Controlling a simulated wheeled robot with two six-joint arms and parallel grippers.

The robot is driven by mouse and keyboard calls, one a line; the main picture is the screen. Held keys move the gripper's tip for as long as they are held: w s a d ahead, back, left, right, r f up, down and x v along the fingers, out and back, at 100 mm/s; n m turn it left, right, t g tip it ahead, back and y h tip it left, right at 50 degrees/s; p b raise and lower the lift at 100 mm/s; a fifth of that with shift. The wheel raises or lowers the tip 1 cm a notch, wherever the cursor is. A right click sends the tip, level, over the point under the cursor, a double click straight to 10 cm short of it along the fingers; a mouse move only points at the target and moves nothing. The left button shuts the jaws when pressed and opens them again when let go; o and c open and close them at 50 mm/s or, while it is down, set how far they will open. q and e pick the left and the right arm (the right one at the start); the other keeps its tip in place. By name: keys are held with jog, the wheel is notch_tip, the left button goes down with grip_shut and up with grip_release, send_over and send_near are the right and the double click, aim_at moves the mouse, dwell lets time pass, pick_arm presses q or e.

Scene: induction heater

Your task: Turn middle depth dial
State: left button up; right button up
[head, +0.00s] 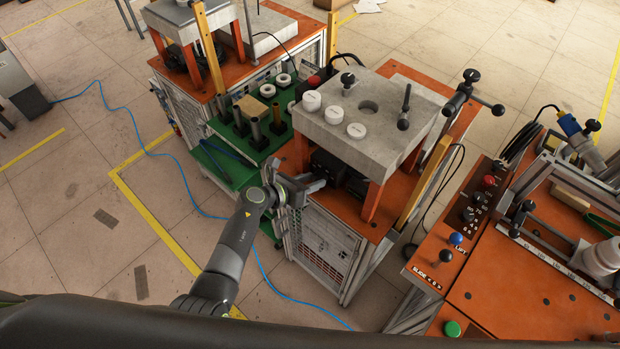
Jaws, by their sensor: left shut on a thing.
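My left gripper (316,185) reaches in low at the front of the orange-topped machine, beside dark boxes (338,168) under a thick grey slab (385,118). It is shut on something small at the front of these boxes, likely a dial. The dial is hidden by the fingers, and I cannot make out whether it is the middle one or how far it is turned. My right gripper is not in view.
Orange legs (371,200) hold up the slab over the gripper. White round pieces (334,115) and black-knobbed handles stand on it. A green tray (225,150) with upright cylinders is at the left. An orange control panel (440,262) is at the right.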

pick_arm(q)
jog(key=shift+d+r+m+y, duration=0.1)
jog(key=shift+m+y, duration=0.3)
jog(key=shift+m, duration=0.1)
jog(key=shift+t, duration=0.3)
jog(key=o, duration=0.7)
jog(key=shift+s, duration=0.1)
jog(key=v, duration=1.7)
jog(key=shift+b, duration=0.45)
